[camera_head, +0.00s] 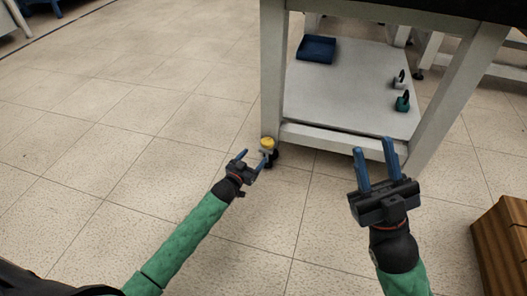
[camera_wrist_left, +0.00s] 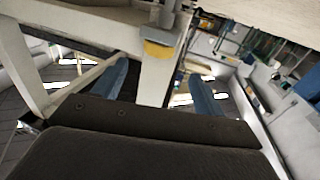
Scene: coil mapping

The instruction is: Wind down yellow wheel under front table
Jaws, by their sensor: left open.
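The yellow wheel (camera_head: 267,143) sits low at the foot of the table's near left leg, just above a dark caster (camera_head: 273,157). The white table (camera_head: 275,75) stands at the upper right in the head view. My left gripper (camera_head: 254,158) is open close to the yellow wheel, with its fingers around or just beside it; I cannot tell whether they touch it. In the left wrist view, the yellow wheel (camera_wrist_left: 158,49) shows beyond and between the two blue fingers of the left gripper (camera_wrist_left: 160,85). My right gripper (camera_head: 374,150) is open and empty in front of the table.
The table's lower shelf (camera_head: 340,95) holds a dark blue tray (camera_head: 317,49) and two small dark-topped objects (camera_head: 401,90) at its right. A brown wooden box (camera_head: 503,245) stands at the lower right. The tiled floor (camera_head: 110,115) at the left is clear.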

